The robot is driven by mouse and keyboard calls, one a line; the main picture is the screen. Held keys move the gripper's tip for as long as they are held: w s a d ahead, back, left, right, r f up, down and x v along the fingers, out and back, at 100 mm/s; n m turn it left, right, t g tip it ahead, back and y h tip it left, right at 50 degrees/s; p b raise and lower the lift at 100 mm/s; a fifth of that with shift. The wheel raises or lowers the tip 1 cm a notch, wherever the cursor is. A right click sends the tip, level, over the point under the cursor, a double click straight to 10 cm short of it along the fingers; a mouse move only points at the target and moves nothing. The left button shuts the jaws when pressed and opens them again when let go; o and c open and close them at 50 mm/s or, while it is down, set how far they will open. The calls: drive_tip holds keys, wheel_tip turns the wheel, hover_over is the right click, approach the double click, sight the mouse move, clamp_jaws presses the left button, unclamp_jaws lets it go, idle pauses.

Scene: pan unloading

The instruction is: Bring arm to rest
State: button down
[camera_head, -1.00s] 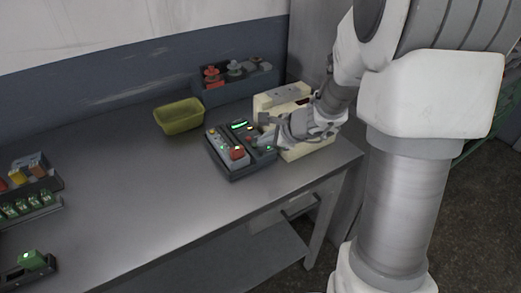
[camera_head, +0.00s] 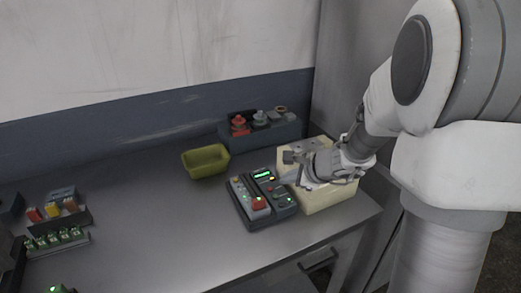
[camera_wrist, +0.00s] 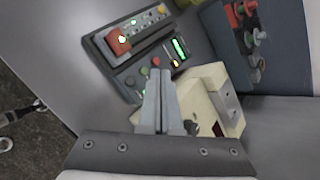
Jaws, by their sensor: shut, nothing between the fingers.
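My gripper (camera_head: 287,179) is shut and empty. In the head view it is above the cream box (camera_head: 327,203), with its fingertips toward the dark control box (camera_head: 263,203) on its left. In the wrist view the closed fingers (camera_wrist: 160,75) point at the control box (camera_wrist: 128,50), and the cream box (camera_wrist: 215,98) is beside them on the right. The gap between the fingertips and the control box is hard to judge.
A yellow-green bin (camera_head: 205,162) stands behind the control box. A grey holder (camera_head: 262,130) with red and grey parts stands at the back wall. Racks with small parts (camera_head: 58,222) are on the left. The middle of the table (camera_head: 160,230) is clear.

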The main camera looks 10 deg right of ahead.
drive_tip(key=s+a+r+n+g, duration=0.2)
drive_tip(key=s+a+r+n, duration=0.5)
drive_tip(key=s+r+n, duration=0.45)
drive_tip(key=s+d+n+h, duration=0.2)
drive_tip(key=s+d+n, duration=0.1)
drive_tip(key=s, duration=0.4)
drive_tip(key=s+d+r+n+h, duration=0.1)
drive_tip(key=s+d+n+h, duration=0.1)
drive_tip(key=s+n, duration=0.4)
drive_tip(key=shift+s+d+h, duration=0.3)
drive_tip(key=shift+s+d, duration=0.3)
drive_tip(key=shift+s, duration=0.2)
